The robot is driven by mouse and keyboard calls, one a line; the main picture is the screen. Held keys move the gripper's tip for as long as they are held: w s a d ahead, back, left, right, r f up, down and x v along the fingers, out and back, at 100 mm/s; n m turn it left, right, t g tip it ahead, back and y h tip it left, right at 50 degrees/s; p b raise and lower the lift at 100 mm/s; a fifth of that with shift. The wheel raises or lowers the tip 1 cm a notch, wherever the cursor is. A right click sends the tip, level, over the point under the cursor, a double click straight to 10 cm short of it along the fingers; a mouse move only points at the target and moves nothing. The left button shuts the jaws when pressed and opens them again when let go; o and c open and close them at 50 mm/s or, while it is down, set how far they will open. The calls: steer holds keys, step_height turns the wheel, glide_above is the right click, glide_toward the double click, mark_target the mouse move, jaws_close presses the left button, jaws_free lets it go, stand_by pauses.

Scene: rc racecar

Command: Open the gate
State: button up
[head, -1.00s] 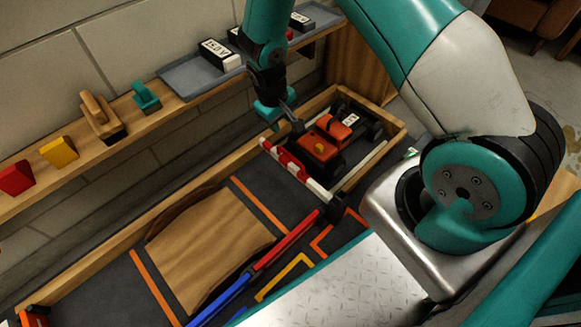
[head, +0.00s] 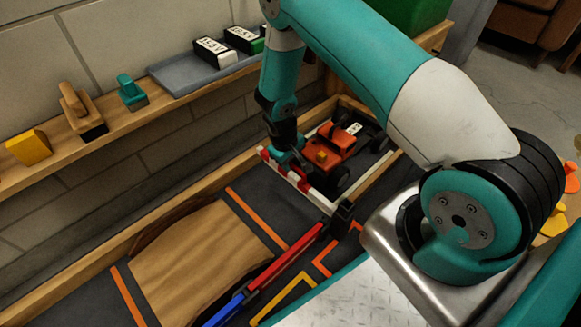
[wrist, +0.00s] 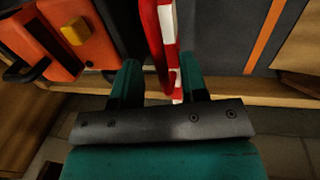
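The red-and-white gate (head: 302,184) lies across the front of a wood-framed bay, with the orange racecar (head: 334,143) inside behind it. My gripper (head: 285,160) is low at the gate's far left end. In the wrist view, my gripper (wrist: 160,82) has its two teal fingers apart, one on each side of a red handle-like bar (wrist: 154,40) and the gate's striped bar (wrist: 171,22). The bars are nearer the right finger, and a gap shows at the left finger. In the head view the fingertips are partly hidden.
A shelf (head: 108,140) along the wall holds blocks and a grey tray (head: 190,72). A wooden ramp (head: 200,262), red bar (head: 284,256) and orange floor lines lie left of the bay. Wooden walls edge the track.

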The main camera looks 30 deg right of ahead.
steer(key=shift+d+f, duration=0.1)
steer(key=shift+f, duration=0.35)
steer(key=shift+c, duration=0.2)
jaws_close()
steer(key=shift+r, duration=0.1)
